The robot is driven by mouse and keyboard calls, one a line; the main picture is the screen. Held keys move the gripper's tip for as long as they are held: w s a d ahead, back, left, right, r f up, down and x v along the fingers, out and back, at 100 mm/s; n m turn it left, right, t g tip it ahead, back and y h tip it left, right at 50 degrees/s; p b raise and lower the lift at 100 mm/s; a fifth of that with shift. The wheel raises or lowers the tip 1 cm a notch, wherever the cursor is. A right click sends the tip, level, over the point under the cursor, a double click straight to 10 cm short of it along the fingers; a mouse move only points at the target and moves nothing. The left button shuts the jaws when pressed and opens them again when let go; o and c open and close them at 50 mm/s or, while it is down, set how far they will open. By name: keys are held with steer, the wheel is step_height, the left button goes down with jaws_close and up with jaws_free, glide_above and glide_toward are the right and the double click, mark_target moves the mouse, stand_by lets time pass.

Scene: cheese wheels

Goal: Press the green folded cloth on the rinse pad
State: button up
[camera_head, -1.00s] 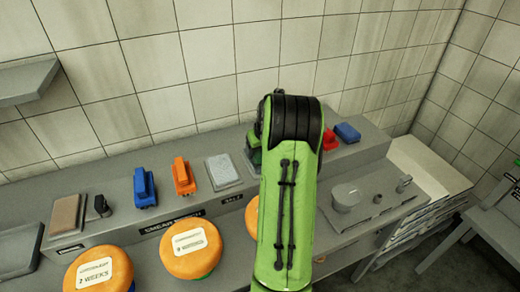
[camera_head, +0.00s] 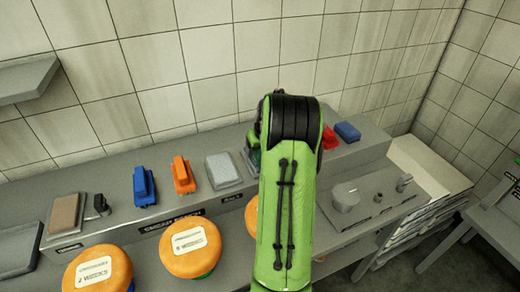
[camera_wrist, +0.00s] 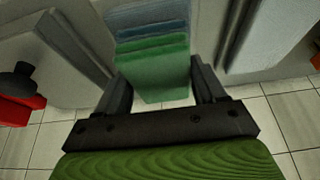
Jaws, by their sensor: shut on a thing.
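In the wrist view my gripper (camera_wrist: 160,88) is shut on the green folded cloth (camera_wrist: 154,72), which sits between its two fingers. Teal and blue-grey folded layers (camera_wrist: 148,28) lie directly beyond the green one; I cannot tell whether they are separate cloths. In the head view my green arm covers the gripper and most of the cloth area; only a small dark green patch (camera_head: 254,158) shows at the arm's left side. I cannot pick out the rinse pad with certainty.
On the raised ledge stand a brown pad (camera_head: 66,213), a blue brush (camera_head: 144,186), an orange brush (camera_head: 183,176), a pale grey pad (camera_head: 223,170), a red item (camera_head: 329,139) and a blue block (camera_head: 347,132). Orange cheese wheels (camera_head: 190,250) lie in front. A tiled wall is behind.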

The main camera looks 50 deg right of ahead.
steer(key=shift+f, duration=0.1)
step_height(320, 180, up, 7)
steer(key=p, duration=0.5)
stand_by(0.3)
steer(key=shift+d, duration=0.1)
